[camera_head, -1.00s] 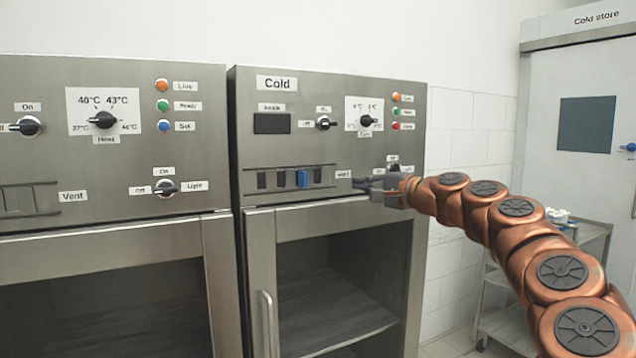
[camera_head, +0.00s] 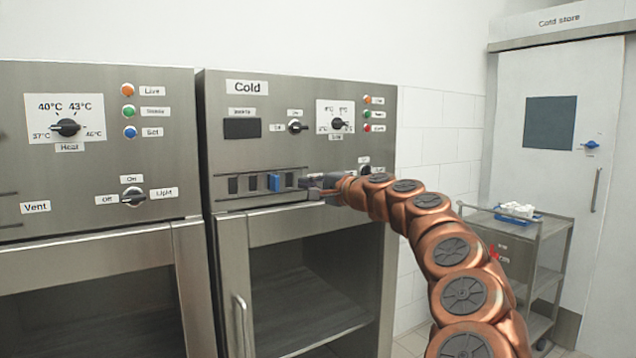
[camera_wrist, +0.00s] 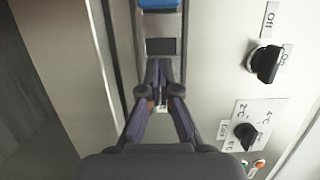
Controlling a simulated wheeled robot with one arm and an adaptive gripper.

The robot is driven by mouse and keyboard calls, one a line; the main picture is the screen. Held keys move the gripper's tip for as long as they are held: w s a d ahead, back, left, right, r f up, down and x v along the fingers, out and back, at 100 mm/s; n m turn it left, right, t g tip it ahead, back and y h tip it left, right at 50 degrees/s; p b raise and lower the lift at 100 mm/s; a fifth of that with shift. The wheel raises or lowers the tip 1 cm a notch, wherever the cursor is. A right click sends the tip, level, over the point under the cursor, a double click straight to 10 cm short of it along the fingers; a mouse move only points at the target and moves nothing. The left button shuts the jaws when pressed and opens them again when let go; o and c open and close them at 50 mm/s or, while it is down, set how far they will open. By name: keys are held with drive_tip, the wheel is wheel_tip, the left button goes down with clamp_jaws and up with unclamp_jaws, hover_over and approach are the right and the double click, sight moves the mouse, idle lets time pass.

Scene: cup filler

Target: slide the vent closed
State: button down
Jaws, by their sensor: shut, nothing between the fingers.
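The vent (camera_head: 220,198) is a slotted metal strip between rails on the front of the Cold cabinet. Several dark slots show, with a blue slider tab (camera_head: 274,182) among them, right of the middle. In the wrist view the blue tab (camera_wrist: 158,4) is cut off by the top edge, with one dark slot (camera_wrist: 160,46) between it and my fingertips. My gripper (camera_head: 306,184) is shut and empty at the right end of the strip, apart from the tab. The wrist view shows its fingertips (camera_wrist: 160,66) together. Whether they touch the panel is unclear. The vent's label is hidden.
Knobs (camera_head: 297,126) and a temperature dial (camera_head: 337,123) stick out above the vent; another knob (camera_head: 364,170) sits close to my gripper. A door handle (camera_head: 242,325) is below. The Heat cabinet (camera_head: 180,160) stands left. A trolley (camera_head: 545,235) stands right.

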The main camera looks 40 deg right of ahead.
sight(275, 185)
drive_tip(key=shift+w+a+r, duration=0.1)
drive_tip(key=shift+w, duration=0.55)
drive_tip(key=shift+w+a, duration=0.15)
drive_tip(key=shift+w+a+p, duration=0.1)
drive_tip(key=shift+a+p, duration=0.55)
drive_tip(key=shift+a, duration=1.1)
drive_tip(key=shift+a, duration=0.2)
drive_tip(key=shift+w+a+b, duration=0.2)
drive_tip(key=shift+a+b, duration=0.15)
drive_tip(key=shift+a, duration=1.1)
